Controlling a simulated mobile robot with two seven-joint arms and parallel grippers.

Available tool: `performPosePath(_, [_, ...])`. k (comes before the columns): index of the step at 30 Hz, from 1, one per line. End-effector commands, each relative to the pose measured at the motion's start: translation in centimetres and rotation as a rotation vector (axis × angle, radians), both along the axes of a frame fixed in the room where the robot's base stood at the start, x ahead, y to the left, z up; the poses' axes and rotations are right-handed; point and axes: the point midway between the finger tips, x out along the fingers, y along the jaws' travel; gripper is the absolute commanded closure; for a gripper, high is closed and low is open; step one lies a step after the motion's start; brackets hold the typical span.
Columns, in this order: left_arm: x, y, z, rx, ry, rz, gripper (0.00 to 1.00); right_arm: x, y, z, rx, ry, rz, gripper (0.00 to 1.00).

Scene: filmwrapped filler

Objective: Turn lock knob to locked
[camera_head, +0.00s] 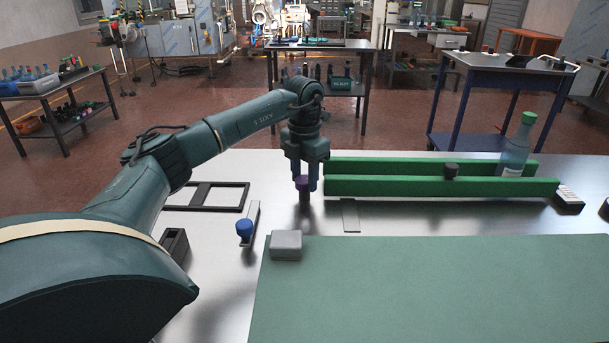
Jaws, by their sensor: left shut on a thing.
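My left gripper (304,188) points straight down over the metal table and is shut on a small purple knob (303,181). A dark stem or post shows below the knob; I cannot make out its markings or which way it is turned. A blue round knob (244,228) stands on a narrow metal plate to the left and nearer. A dark knob (451,170) sits at the green rails to the right. None of the knobs shows a readable lock label. My right gripper is not in view.
Two long green rails (420,186) lie right of the gripper, with a green-capped bottle (517,148) at their right end. A grey block (286,245) sits at the corner of a green mat (430,290). A black frame (240,198) lies left.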

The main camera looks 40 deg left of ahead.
Motion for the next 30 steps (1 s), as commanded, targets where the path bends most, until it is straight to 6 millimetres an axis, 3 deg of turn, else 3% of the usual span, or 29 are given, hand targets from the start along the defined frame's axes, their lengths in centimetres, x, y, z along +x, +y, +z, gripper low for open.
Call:
performPosePath(5, [0.0, 0.0, 0.0, 0.000, 0.000, 0.000, 0.83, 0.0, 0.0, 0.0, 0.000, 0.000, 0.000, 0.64])
performPosePath(16, [0.0, 0.0, 0.2, 0.000, -0.001, -0.067, 0.83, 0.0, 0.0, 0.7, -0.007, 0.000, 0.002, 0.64])
performPosePath(30, [0.1, 0.0, 0.3, 0.000, -0.001, -0.450, 0.83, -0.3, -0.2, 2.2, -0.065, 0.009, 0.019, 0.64])
